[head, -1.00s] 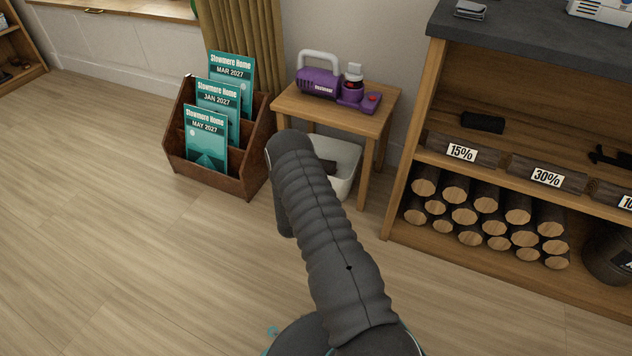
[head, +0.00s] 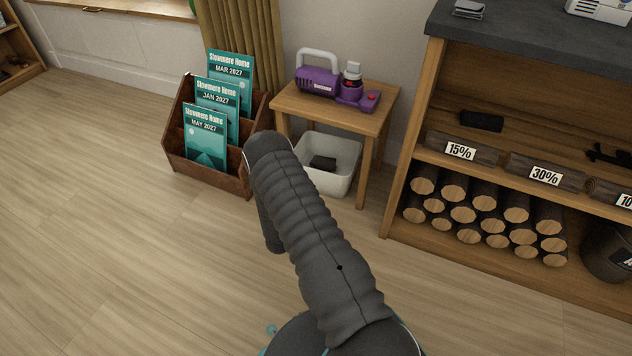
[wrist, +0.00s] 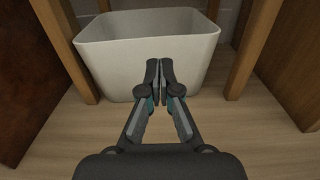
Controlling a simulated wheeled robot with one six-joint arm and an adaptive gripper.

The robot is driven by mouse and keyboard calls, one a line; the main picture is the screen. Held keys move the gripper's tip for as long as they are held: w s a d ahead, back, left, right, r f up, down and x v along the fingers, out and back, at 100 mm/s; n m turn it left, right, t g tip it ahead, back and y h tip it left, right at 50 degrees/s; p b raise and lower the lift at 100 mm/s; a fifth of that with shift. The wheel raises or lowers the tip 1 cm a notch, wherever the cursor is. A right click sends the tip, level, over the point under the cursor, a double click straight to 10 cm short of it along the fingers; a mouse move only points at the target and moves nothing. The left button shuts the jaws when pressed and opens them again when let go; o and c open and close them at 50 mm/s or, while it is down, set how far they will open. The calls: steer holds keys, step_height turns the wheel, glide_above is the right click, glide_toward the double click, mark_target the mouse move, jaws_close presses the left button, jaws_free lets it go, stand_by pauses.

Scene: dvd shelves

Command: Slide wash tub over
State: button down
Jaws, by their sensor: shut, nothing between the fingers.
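The wash tub is a white, open-topped tub (head: 343,180) on the floor under the small wooden side table, between its legs. A dark block lies inside it in the head view. In the wrist view the tub (wrist: 110,68) fills the upper middle. My gripper (wrist: 159,66) is shut and empty, its fingertips overlapping the tub's near wall in the picture. I cannot tell whether they touch it. In the head view my arm hides the gripper and covers part of the tub's left side.
The side table (head: 370,121) carries a purple machine (head: 318,83). A brown magazine rack (head: 173,141) stands close on the left. A wooden shelf unit (head: 398,196) with logs is on the right. Open floor (head: 110,220) lies in front and to the left.

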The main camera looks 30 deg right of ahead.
steer(key=v, duration=0.6)
steer(key=shift+s+a, duration=0.1)
steer(key=c, duration=1.5)
jaws_free()
steer(key=shift+c, duration=0.2)
steer(key=o, duration=0.3)
step_height(320, 180, up, 10)
steer(key=d+m+g+h+p, duration=0.1)
steer(key=d+m+g+h, duration=0.1)
steer(key=m+g, duration=0.1)
steer(key=shift+d+m, duration=0.25)
steer(key=shift+m, duration=0.15)
steer(key=s+d+r+m+g+y+p, duration=0.1)
steer(key=s+r+m+g, duration=0.35)
steer(key=r, duration=0.65)
steer(key=s+d+r+m+g+y+p, duration=0.15)
steer(key=s+r+m+g, duration=0.35)
steer(key=r, duration=0.6)
steer(key=s+a+r+m+t+y+p, duration=0.5)
steer(key=s+a+r+m+y, duration=0.7)
steer(key=s+a+r, duration=0.6)
steer(key=s+r+t+y, duration=0.1)
steer(key=s+r+t, duration=0.1)
steer(key=s+r, duration=0.1)
steer(key=shift+s+y, duration=0.35)
steer(key=shift+s, duration=0.05)
